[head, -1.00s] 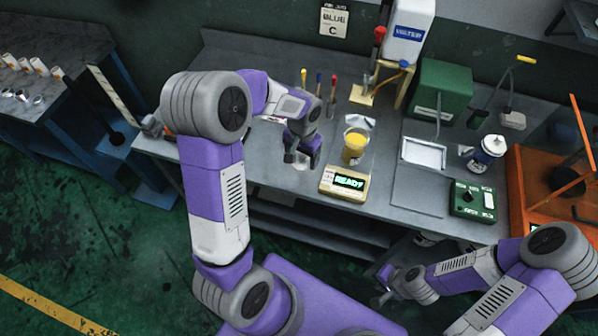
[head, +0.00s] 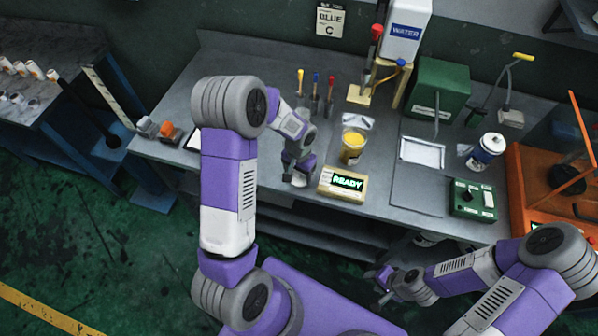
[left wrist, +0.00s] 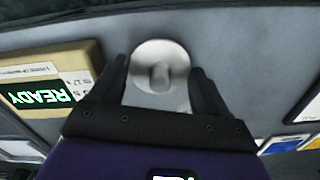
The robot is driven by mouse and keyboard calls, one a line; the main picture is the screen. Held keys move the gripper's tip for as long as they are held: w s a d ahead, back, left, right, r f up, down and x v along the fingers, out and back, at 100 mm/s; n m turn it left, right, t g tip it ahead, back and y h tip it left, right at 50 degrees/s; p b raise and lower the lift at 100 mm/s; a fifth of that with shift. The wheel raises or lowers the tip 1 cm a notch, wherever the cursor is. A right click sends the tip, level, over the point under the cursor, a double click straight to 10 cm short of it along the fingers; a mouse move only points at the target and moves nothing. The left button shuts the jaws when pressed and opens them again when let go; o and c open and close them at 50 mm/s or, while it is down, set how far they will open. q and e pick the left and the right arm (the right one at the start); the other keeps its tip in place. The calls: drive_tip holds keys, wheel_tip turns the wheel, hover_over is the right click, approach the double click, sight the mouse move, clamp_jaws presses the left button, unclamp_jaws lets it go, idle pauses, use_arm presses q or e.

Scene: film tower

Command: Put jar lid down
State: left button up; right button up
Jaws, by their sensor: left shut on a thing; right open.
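The jar lid (left wrist: 160,68) is a pale round disc with a raised grip in its middle. In the left wrist view it sits between the two dark fingers of my left gripper (left wrist: 160,85), which is shut on it. In the head view my left gripper (head: 296,180) points down just left of the scale, near the table's front edge. The lid shows there only as a small pale patch under the fingers. I cannot tell whether it touches the table. My right gripper (head: 381,284) is open and empty, low in front of the table.
The scale (head: 343,186) reading READY stands just right of my left gripper. Behind it is a cup of yellow (head: 353,147). A metal tray (head: 422,153), a white jar (head: 487,150) and a green control box (head: 473,199) are further right.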

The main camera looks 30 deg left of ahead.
use_arm(q)
drive_tip(key=o, duration=0.6)
drive_tip(key=shift+f, duration=0.2)
drive_tip(key=o, duration=0.4)
drive_tip(key=shift+o, duration=0.2)
drive_tip(key=shift+r, duration=0.15)
drive_tip(key=shift+r, duration=0.2)
wheel_tip(320, 180, up, 12)
drive_tip(key=p, duration=0.1)
drive_tip(key=shift+p, duration=0.35)
drive_tip(key=shift+f, duration=0.15)
